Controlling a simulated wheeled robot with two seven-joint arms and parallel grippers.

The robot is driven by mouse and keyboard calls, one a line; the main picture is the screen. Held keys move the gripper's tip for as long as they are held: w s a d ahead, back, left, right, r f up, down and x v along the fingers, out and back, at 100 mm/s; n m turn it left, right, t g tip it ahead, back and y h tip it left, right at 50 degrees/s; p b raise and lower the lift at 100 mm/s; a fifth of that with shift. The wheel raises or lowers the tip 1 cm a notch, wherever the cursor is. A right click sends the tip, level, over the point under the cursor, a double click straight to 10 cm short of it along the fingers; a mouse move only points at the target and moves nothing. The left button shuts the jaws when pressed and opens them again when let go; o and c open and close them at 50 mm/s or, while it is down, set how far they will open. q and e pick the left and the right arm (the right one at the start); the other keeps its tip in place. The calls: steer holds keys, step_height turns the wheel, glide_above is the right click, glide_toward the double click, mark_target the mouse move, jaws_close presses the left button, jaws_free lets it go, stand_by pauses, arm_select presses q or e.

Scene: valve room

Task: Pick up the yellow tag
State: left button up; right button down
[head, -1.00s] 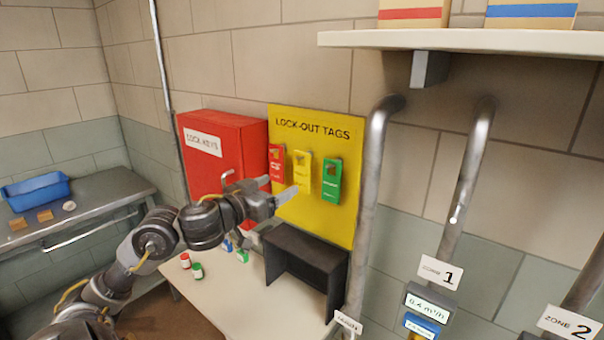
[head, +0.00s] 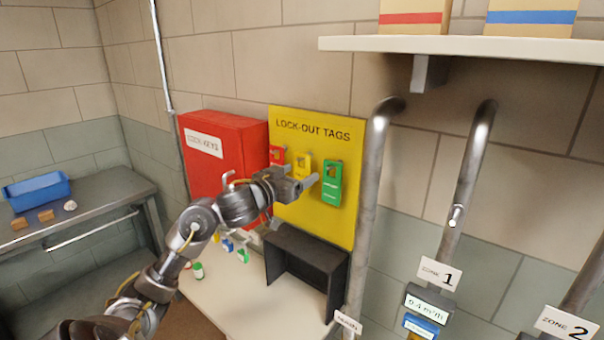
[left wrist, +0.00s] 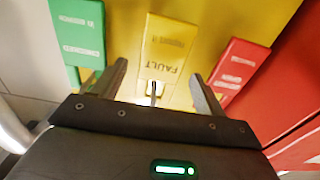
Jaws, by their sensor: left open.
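The yellow tag (head: 302,162) hangs on the yellow lock-out tags board (head: 312,132), between a red tag (head: 277,154) and a green tag (head: 332,183). My left gripper (head: 300,180) is in front of its lower part and hides it there. In the left wrist view the yellow tag (left wrist: 169,45) appears upside down, with "FAULT" on it. Contact cannot be told. My right gripper is out of view.
A red lock keys box (head: 225,150) is left of the board. A black open stand (head: 300,245) is on the table (head: 240,295) below. A vertical pipe (head: 370,200) runs close to the board's right edge. A shelf (head: 470,44) juts out at the upper right.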

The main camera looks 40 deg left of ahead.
arm_select(q)
steer(key=w, duration=0.2)
steer(key=shift+w, duration=0.4)
steer(key=shift+s, duration=0.15)
steer(key=shift+c, duration=0.7)
steer(key=c, duration=0.9)
